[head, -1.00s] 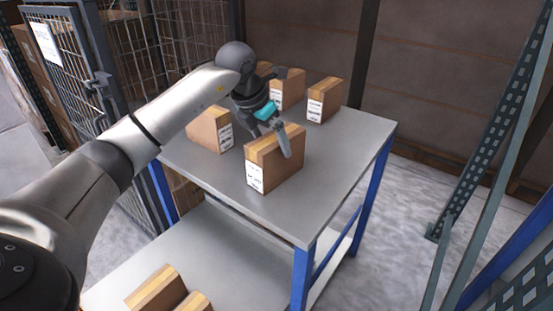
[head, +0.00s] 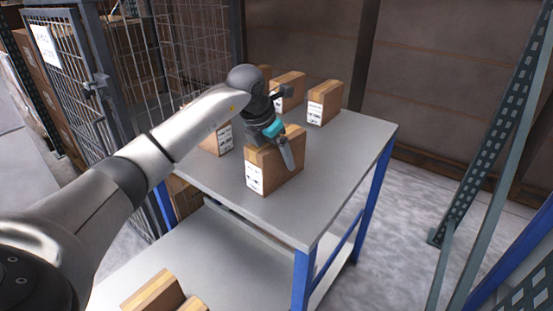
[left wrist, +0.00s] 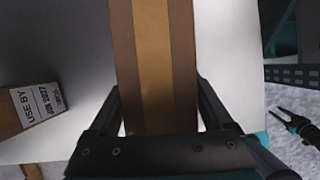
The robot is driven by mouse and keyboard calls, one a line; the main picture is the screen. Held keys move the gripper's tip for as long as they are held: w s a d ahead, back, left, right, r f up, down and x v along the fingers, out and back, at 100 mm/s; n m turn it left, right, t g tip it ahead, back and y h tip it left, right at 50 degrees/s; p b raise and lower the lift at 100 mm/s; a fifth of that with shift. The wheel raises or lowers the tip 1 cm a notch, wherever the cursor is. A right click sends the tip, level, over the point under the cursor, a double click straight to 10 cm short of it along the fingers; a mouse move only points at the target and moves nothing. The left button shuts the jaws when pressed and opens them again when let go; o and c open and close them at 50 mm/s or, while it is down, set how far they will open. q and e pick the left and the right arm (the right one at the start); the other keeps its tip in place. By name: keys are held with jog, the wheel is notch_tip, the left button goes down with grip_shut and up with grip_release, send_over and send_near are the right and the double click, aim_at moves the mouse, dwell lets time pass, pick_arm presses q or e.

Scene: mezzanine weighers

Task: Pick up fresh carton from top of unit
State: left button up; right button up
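A brown carton (head: 270,178) with a tan tape strip and a white label stands upright near the front of the grey unit top (head: 325,190). My left gripper (head: 284,160) is over it from above, with one finger against or just beside its right face. In the left wrist view the carton's taped top (left wrist: 154,60) runs between the two spread fingers, with narrow gaps showing; contact cannot be told. My right gripper (left wrist: 287,122) shows small at the right of the left wrist view, its fingers apart and empty.
Other cartons stand on the top: one at left (head: 224,138), one at back right (head: 322,102), one behind (head: 291,88). The left wrist view shows a carton labelled USE BY JUN 2027 (left wrist: 30,108). More cartons (head: 152,292) sit on the lower shelf. A mesh cage (head: 190,45) borders the left.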

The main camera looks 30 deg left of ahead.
pick_arm(q)
grip_shut()
jog(key=shift+r, duration=0.1)
dwell(0.4)
